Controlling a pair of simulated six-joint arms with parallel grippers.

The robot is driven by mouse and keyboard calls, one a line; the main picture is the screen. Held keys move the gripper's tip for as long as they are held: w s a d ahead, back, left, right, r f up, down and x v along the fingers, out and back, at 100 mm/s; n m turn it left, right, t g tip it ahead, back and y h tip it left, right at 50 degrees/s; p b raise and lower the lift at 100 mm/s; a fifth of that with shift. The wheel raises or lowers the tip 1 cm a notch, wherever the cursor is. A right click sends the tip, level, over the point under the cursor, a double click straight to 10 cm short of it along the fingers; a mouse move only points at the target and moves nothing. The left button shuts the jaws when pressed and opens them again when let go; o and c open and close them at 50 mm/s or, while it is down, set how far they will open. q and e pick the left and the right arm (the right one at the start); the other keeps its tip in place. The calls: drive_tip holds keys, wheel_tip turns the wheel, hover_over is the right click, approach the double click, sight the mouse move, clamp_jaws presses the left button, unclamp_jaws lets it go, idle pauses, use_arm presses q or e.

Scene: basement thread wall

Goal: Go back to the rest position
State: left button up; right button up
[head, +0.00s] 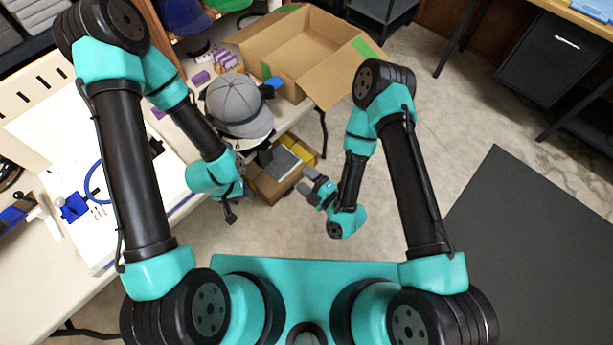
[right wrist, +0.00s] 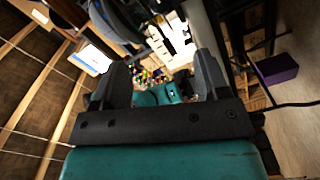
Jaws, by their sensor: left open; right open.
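My left gripper (head: 230,213) hangs at the end of the left arm, near the edge of the white table. It is seen nearly edge-on and small, and nothing shows held in it. My right gripper (head: 314,187) is out over the open floor, right of the small box under the table. Its two grey fingers are apart with nothing between them. In the right wrist view its fingers (right wrist: 163,88) also stand wide apart and empty.
A grey cap (head: 238,100) and an open cardboard box (head: 305,45) are on the table behind the left arm. A white board (head: 40,135) lies at the left. A dark mat (head: 530,240) covers floor at the right. Floor between is clear.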

drive_tip(key=w+d+f+m+g+h, duration=0.1)
drive_tip(key=d+f+m+g+h, duration=0.15)
drive_tip(key=d+m, duration=0.3)
drive_tip(key=w+d+f+m+g+h, duration=0.1)
drive_tip(key=d+f+m+g+h, duration=0.1)
drive_tip(key=d+m+h, duration=0.3)
drive_tip(key=s+d+r+m+g+h, duration=0.1)
drive_tip(key=s+d+m+g, duration=0.2)
drive_tip(key=d+m, duration=0.4)
drive_tip(key=s+d+r+m+g+h, duration=0.1)
drive_tip(key=s+d+m+g, duration=0.2)
drive_tip(key=d+m, duration=0.4)
drive_tip(key=shift+s+r+m, duration=0.2)
drive_tip(key=shift+s+m, duration=0.15)
drive_tip(key=shift+s, duration=0.45)
drive_tip(key=shift+g, duration=0.25)
